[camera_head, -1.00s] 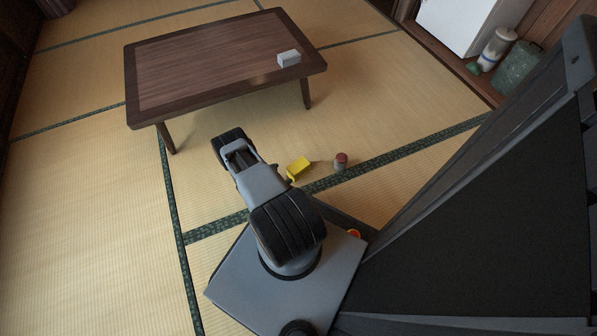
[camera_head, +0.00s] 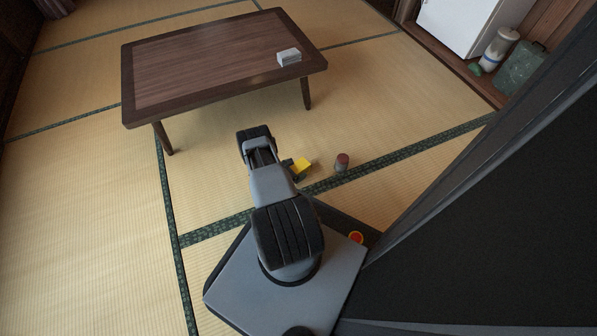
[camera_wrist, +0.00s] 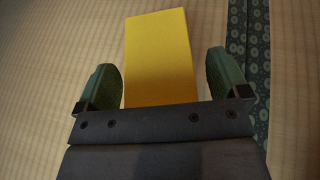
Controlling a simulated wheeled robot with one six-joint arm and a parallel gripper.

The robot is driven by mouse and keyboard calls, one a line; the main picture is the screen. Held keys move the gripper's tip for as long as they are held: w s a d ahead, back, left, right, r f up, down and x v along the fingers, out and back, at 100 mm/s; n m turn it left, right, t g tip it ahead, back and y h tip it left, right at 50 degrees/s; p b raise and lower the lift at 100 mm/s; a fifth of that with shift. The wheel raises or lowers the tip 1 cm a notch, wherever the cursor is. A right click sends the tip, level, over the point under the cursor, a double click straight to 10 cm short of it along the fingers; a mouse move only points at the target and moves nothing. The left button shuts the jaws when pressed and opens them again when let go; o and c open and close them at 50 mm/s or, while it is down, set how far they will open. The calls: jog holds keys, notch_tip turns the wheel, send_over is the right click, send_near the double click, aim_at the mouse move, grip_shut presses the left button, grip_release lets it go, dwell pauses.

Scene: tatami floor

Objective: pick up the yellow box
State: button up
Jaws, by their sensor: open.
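The yellow box (camera_head: 303,165) lies on the tatami floor, just right of my arm in the head view and partly covered by my gripper. In the wrist view the yellow box (camera_wrist: 160,56) lies ahead of and between the two green fingertips of my gripper (camera_wrist: 166,80). The fingers are apart, with a gap on each side of the box. The near end of the box is hidden behind the dark gripper body. In the head view my gripper (camera_head: 292,170) is small and mostly hidden by the arm.
A small can with a reddish top (camera_head: 342,162) stands on the floor right of the box. A low wooden table (camera_head: 215,62) with a white box (camera_head: 289,57) on it stands behind. A white bottle (camera_head: 499,49) is at the back right. The floor at left is clear.

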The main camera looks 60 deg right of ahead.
jog(key=shift+c, duration=0.3)
jog(key=c, duration=1)
